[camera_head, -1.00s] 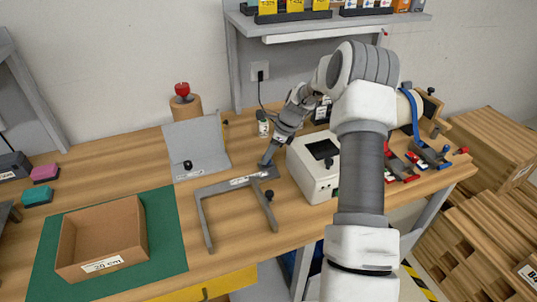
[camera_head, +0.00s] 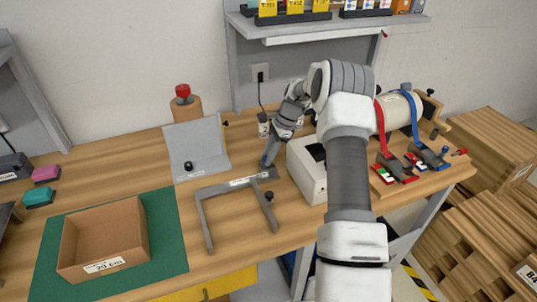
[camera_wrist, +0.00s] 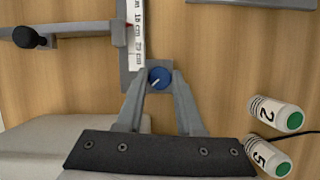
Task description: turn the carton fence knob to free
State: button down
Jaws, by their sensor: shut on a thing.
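The carton fence (camera_head: 228,186) is a grey U-shaped frame with a ruler strip, lying on the wooden bench right of the green mat. In the wrist view its ruler bar (camera_wrist: 136,35) runs down to a small grey block that carries a round blue knob (camera_wrist: 160,77) with a white pointer line. My gripper (camera_wrist: 158,76) has its two fingers shut on the blue knob, one on each side. In the head view my gripper (camera_head: 267,163) is at the fence's right rear corner and hides the blue knob. A black knob (camera_head: 269,196) sits on the fence's right arm.
A white box-shaped machine (camera_head: 305,172) stands close to the right of my gripper. An open carton (camera_head: 103,238) sits on the green mat (camera_head: 167,228). A grey angled stand (camera_head: 197,145) is behind the fence.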

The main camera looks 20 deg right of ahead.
jog(key=n+g, duration=0.1)
jog(key=n, duration=0.2)
jog(key=n+g, duration=0.1)
jog(key=n, duration=0.2)
jog(key=shift+w+n+h, duration=0.2)
jog(key=shift+n+h, duration=0.1)
jog(key=n+g, duration=0.1)
jog(key=n, duration=0.2)
jog(key=n+g+h, duration=0.1)
jog(key=n, duration=0.2)
jog(key=shift+w+a+h, duration=0.15)
jog(key=shift+h, duration=0.15)
jog(key=n+h, duration=0.1)
jog(key=n, duration=0.2)
jog(key=n+h, duration=0.1)
jog(key=n, duration=0.2)
jog(key=shift+a+n+g+b, duration=0.2)
jog(key=shift+n+g+b, duration=0.1)
jog(key=shift+g, duration=0.1)
jog(key=n+h, duration=0.1)
jog(key=n, duration=0.2)
jog(key=n+h, duration=0.1)
jog(key=n, duration=0.2)
jog(key=shift+a+t+h, duration=0.1)
jog(key=shift+t+h, duration=0.2)
jog(key=c, duration=0.5)
grip_release()
jog(key=shift+c, duration=0.2)
